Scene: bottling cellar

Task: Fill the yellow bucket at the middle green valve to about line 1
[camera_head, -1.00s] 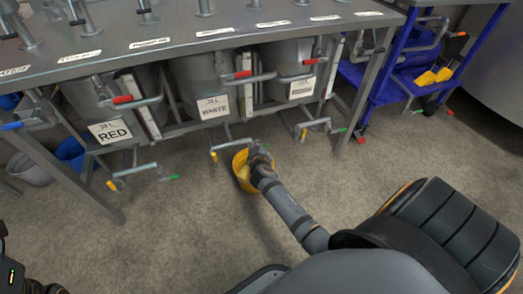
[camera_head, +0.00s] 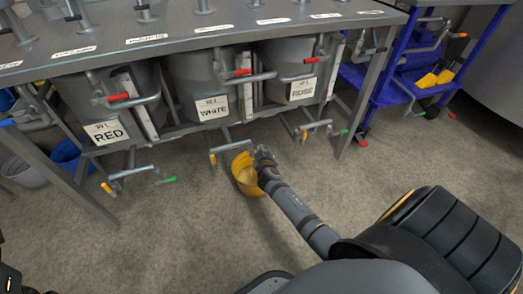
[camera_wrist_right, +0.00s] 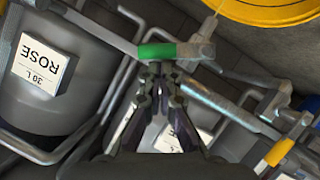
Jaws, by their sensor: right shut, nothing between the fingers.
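The yellow bucket (camera_head: 239,178) stands on the floor below the tank labelled WHITE. It also shows at the top right of the right wrist view (camera_wrist_right: 270,14). A pale surface shows inside it, but I cannot read line 1. In the right wrist view the middle green valve handle (camera_wrist_right: 157,52) lies across, just beyond my right fingertips. My right gripper (camera_wrist_right: 160,72) is shut and empty, right at the handle. In the head view my right gripper (camera_head: 262,153) is at the bucket's right rim and hides the green handle.
A steel table (camera_head: 196,38) carries the tanks labelled RED (camera_head: 105,132), WHITE and ROSE. Red-handled and yellow-handled valves jut out below it. A blue cart (camera_head: 385,95) stands at the right. The floor in front is clear.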

